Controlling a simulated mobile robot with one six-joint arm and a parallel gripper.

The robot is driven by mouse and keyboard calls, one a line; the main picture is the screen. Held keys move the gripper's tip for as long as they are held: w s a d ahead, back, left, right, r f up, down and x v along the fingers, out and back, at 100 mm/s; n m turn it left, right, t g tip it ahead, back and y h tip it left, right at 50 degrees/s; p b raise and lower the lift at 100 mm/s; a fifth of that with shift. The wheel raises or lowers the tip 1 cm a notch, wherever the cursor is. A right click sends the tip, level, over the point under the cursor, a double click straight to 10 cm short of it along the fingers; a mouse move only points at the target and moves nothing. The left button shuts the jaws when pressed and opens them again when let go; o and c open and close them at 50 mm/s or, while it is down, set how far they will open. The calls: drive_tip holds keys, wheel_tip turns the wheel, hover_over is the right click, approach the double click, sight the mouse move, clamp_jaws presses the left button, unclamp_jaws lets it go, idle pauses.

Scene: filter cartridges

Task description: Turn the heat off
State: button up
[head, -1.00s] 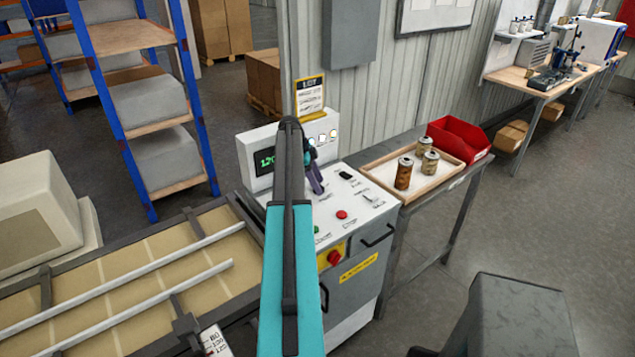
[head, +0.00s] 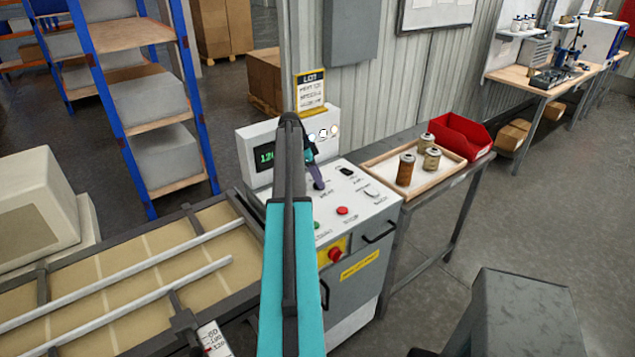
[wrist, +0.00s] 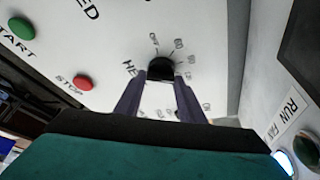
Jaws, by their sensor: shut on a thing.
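The heat knob (wrist: 160,66) is a round black knob on the white control panel (wrist: 215,45). A partly covered label starting "HE" and an arc of marks, one seemingly OFF, surround it in the wrist view. My gripper (wrist: 161,80) has its two purple fingers on either side of the knob, shut on it. I cannot tell which mark the knob points to. In the head view my gripper (head: 317,178) reaches down to the top of the control cabinet (head: 352,290), and my arm hides the knob.
A red stop button (wrist: 83,82) and a green start button (wrist: 21,28) sit left of the knob in the wrist view. In the head view, a display (head: 265,155) with green digits rises behind the panel. A red emergency button (head: 335,254) is on the cabinet front. Cartridges stand on a tray (head: 444,180).

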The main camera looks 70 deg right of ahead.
drive_tip(key=n+h+b, duration=0.1)
drive_tip(key=n+b, duration=0.1)
drive_tip(key=n+t+b, duration=0.1)
drive_tip(key=n+b, duration=0.1)
drive_tip(key=n, duration=0.1)
drive_tip(key=shift+s+n+h+b, duration=0.1)
drive_tip(key=shift+n+h+b, duration=0.2)
drive_tip(key=shift+h+b, duration=0.1)
drive_tip(key=n+t+b, duration=0.1)
drive_tip(key=n, duration=0.2)
drive_tip(key=shift+h, duration=0.3)
drive_tip(key=n+t+b, duration=0.1)
drive_tip(key=n, duration=0.3)
drive_tip(key=shift+r+t+b, duration=0.1)
drive_tip(key=shift+t+b, duration=0.2)
drive_tip(key=shift+t, duration=0.1)
drive_tip(key=n+t+b, duration=0.1)
drive_tip(key=n, duration=0.3)
drive_tip(key=shift+s+d+t, duration=0.1)
drive_tip(key=shift+t, duration=0.3)
drive_tip(key=n, duration=0.2)
drive_tip(key=n+t+y, duration=0.1)
drive_tip(key=n, duration=0.2)
drive_tip(key=shift+r+t+b, duration=0.1)
drive_tip(key=shift+t+b, duration=0.2)
drive_tip(key=shift+b, duration=0.05)
drive_tip(key=o, duration=1.1)
drive_tip(key=shift+c, duration=0.2)
